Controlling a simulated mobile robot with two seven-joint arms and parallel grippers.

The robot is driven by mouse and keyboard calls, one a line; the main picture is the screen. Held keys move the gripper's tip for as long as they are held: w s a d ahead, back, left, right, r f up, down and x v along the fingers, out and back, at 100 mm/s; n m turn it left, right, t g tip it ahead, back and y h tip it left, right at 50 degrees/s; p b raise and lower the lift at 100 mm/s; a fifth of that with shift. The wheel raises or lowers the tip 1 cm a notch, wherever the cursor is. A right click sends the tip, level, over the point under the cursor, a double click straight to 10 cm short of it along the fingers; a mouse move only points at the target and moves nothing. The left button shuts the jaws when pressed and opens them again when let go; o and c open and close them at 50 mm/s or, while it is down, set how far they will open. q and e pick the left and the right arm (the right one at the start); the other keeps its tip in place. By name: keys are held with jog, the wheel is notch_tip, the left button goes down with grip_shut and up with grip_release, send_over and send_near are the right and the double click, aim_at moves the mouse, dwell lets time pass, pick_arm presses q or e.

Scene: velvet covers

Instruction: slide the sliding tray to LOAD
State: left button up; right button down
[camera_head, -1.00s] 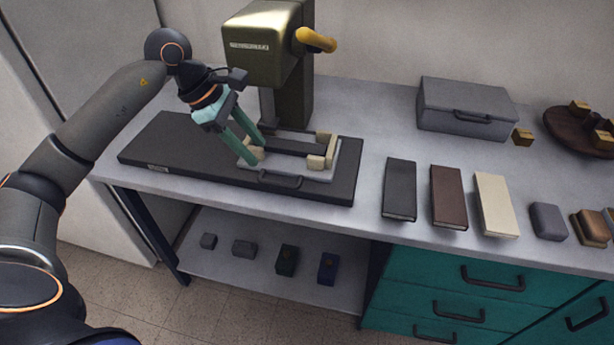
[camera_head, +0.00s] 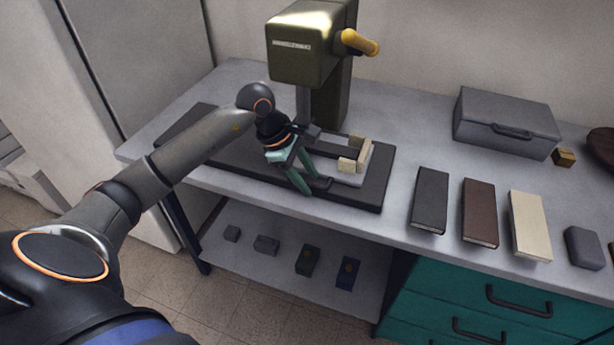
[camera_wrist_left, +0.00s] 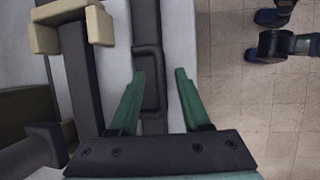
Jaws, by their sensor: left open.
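The sliding tray (camera_head: 350,179) is a light grey plate with cream corner blocks (camera_head: 352,165). It lies on the long black base (camera_head: 372,192) below the press. In the left wrist view the tray (camera_wrist_left: 115,75) is at left, with its dark handle (camera_wrist_left: 152,78) along the front edge. My left gripper (camera_head: 316,189) is open over the tray's front edge. In the left wrist view its two green fingers (camera_wrist_left: 158,80) appear on either side of the handle; I cannot tell whether they touch it. In the head view the gripper partly hides the handle. My right gripper is not in view.
The olive press (camera_head: 308,45) with a yellow lever (camera_head: 360,42) stands behind the tray. A grey case (camera_head: 505,122) and several flat books (camera_head: 430,200) lie to the right. Small blocks sit on the lower shelf (camera_head: 220,262).

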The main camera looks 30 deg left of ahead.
pick_arm(q)
jog(key=shift+c, duration=0.2)
grip_shut()
dwell(1.3)
